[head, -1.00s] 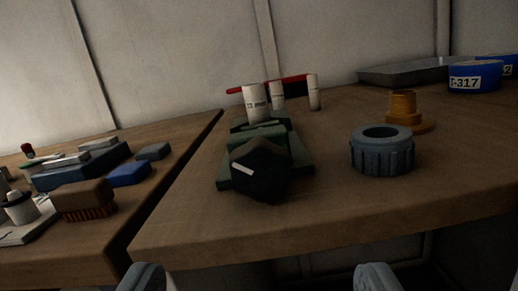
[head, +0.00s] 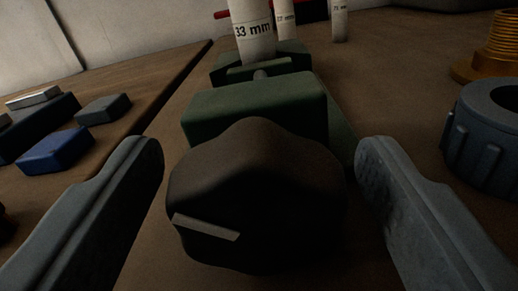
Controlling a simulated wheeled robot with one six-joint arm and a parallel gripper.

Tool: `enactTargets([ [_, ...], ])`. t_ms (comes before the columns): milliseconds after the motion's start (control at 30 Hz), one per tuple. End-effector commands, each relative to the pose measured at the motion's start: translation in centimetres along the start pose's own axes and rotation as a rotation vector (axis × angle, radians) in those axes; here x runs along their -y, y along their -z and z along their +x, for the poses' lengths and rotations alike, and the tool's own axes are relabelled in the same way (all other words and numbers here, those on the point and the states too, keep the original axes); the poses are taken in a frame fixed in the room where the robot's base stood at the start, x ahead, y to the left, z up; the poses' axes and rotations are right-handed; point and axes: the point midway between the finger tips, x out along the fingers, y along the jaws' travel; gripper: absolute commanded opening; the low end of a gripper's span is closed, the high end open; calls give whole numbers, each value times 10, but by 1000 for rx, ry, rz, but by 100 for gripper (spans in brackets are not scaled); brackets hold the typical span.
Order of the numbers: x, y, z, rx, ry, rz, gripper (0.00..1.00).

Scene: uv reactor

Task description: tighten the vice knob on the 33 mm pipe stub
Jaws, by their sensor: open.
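The dark vice knob (head: 262,195) is large in the lower middle of the view, with a pale slanted mark on its face at the lower left. Behind it is the green vice body (head: 255,105). A white pipe stub (head: 252,32) labelled "33 mm" stands upright at the vice's far jaw; whether the jaws touch it I cannot tell. My gripper (head: 262,170) is open, one finger left and one finger right of the knob. Gaps show between both fingers and the knob.
A grey ribbed ring nut (head: 488,135) stands on the wooden table (head: 405,90) at right, with a brass threaded fitting (head: 500,45) behind it. Two more white stubs (head: 286,20) (head: 339,22) stand behind the vice. Blue (head: 55,150) and grey blocks lie on the left table.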

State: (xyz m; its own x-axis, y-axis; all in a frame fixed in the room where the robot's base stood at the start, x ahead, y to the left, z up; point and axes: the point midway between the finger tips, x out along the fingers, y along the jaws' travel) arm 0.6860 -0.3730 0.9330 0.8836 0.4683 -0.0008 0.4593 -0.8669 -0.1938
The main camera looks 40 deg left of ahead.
Motion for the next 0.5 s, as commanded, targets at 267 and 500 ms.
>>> enactTargets([
  [267, 0, 0, 0, 0, 0, 0, 57],
  [500, 0, 0, 0, 0, 0, 0, 24],
])
